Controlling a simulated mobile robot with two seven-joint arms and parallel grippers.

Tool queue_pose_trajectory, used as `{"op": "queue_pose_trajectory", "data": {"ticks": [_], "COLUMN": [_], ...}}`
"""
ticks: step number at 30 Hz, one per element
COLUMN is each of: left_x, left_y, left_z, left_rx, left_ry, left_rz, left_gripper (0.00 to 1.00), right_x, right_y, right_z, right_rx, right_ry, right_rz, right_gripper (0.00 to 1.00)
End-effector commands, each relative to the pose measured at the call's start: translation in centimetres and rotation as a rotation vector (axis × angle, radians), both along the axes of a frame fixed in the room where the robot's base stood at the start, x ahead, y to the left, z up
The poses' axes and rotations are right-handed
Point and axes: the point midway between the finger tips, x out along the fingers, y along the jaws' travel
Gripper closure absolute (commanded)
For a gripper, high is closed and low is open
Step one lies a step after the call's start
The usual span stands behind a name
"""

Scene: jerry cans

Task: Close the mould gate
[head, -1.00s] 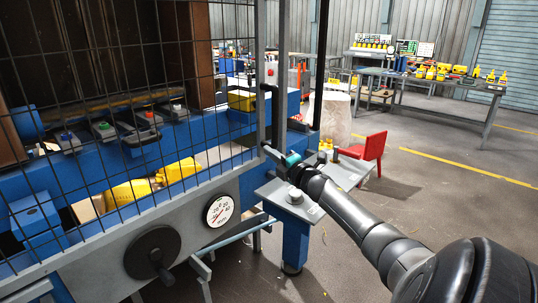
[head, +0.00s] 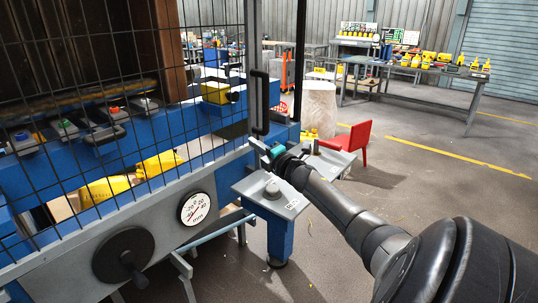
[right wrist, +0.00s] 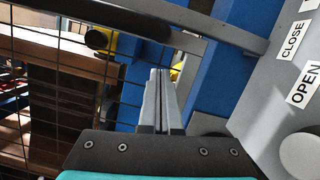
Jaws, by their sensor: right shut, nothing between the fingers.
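The mould gate (head: 250,50) is a black wire mesh panel with a grey frame, in front of the blue machine on the left of the head view. A black upright handle (head: 260,103) is on its right edge. My right gripper (head: 256,145) is just below the handle by the frame's lower right corner, shut and empty. In the right wrist view its fingers (right wrist: 160,100) are together, with the mesh (right wrist: 55,60) to the left and a grey bar (right wrist: 220,28) beyond. I cannot tell whether the fingertips touch the frame. My left gripper is out of view.
A grey panel (head: 262,207) with a round knob stands under my right gripper; CLOSE (right wrist: 292,40) and OPEN (right wrist: 304,84) labels show in the wrist view. A dial (head: 197,208) and black handwheel (head: 124,257) are lower left. A red chair (head: 352,145) stands behind; floor at right is clear.

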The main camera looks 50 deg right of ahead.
Motion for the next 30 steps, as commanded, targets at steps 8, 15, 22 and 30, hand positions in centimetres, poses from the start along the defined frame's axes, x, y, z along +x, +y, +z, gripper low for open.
{"op": "queue_pose_trajectory", "data": {"ticks": [8,15,22,30], "left_x": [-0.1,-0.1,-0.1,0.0], "left_y": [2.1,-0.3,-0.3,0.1], "left_z": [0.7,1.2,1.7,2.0], "left_rx": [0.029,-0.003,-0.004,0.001], "left_ry": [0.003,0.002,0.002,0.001], "left_rz": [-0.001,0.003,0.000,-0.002], "left_gripper": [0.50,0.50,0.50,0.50], "right_x": [-2.4,-5.2,-7.8,-9.5], "right_y": [0.9,1.5,2.1,2.5], "right_z": [-0.3,-0.5,-0.6,-0.7], "right_rx": [0.000,0.000,0.001,0.000], "right_ry": [0.003,0.004,0.002,0.000], "right_rz": [0.003,0.001,0.002,0.001], "right_gripper": [1.00,1.00,1.00,1.00]}}
